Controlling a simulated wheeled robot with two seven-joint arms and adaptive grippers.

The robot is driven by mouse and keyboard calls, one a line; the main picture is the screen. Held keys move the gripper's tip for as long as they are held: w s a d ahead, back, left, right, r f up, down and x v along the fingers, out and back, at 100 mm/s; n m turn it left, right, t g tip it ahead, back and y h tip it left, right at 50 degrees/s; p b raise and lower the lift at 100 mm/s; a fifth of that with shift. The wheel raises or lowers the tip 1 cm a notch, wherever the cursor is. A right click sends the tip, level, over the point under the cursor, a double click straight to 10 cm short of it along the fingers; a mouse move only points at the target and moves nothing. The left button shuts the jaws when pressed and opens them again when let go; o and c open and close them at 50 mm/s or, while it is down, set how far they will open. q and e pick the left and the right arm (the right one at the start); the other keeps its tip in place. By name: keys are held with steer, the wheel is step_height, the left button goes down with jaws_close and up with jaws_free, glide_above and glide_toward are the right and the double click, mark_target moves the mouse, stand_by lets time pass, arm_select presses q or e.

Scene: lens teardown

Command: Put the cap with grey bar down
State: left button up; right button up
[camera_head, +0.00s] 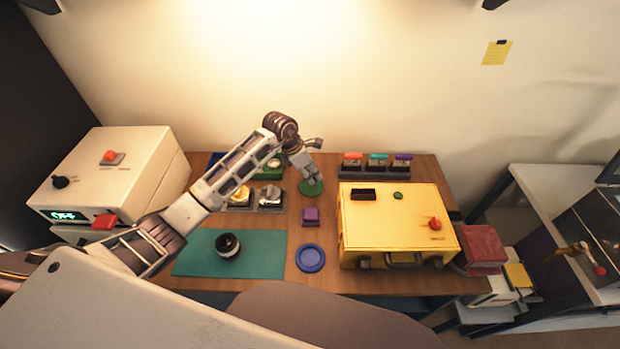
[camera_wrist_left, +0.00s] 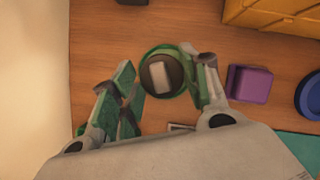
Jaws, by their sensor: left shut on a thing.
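The cap with grey bar (camera_wrist_left: 150,82) shows in the left wrist view as a dark round piece with a pale grey bar across its top. My left gripper (camera_head: 308,178) is shut on it, with a finger on either side. The cap is over a round green dish (camera_head: 311,189), whose rim shows around it in the wrist view. I cannot tell whether the cap touches the dish. In the head view the gripper mostly hides the cap. My right gripper is not in view.
A purple block (camera_head: 311,216) and a round blue dish (camera_head: 311,258) stand nearer me. A yellow case (camera_head: 400,220) is to the right. A dark lens body (camera_head: 228,245) stands on the green mat (camera_head: 262,262). A white machine (camera_head: 115,170) is at the left.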

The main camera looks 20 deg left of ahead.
mark_target(310, 187)
arm_select(q)
steer(key=shift+f, duration=1.4)
steer(key=shift+f+p, duration=0.3)
steer(key=shift+f, duration=0.15)
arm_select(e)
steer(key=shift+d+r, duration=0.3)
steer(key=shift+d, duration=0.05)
arm_select(q)
steer(key=shift+f+b, duration=0.35)
steer(key=shift+f, duration=0.05)
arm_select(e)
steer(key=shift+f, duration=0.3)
arm_select(q)
steer(key=shift+f, duration=0.25)
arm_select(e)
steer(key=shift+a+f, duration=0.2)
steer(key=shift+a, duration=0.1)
arm_select(q)
steer(key=o, duration=0.7)
steer(key=shift+r, duration=0.3)
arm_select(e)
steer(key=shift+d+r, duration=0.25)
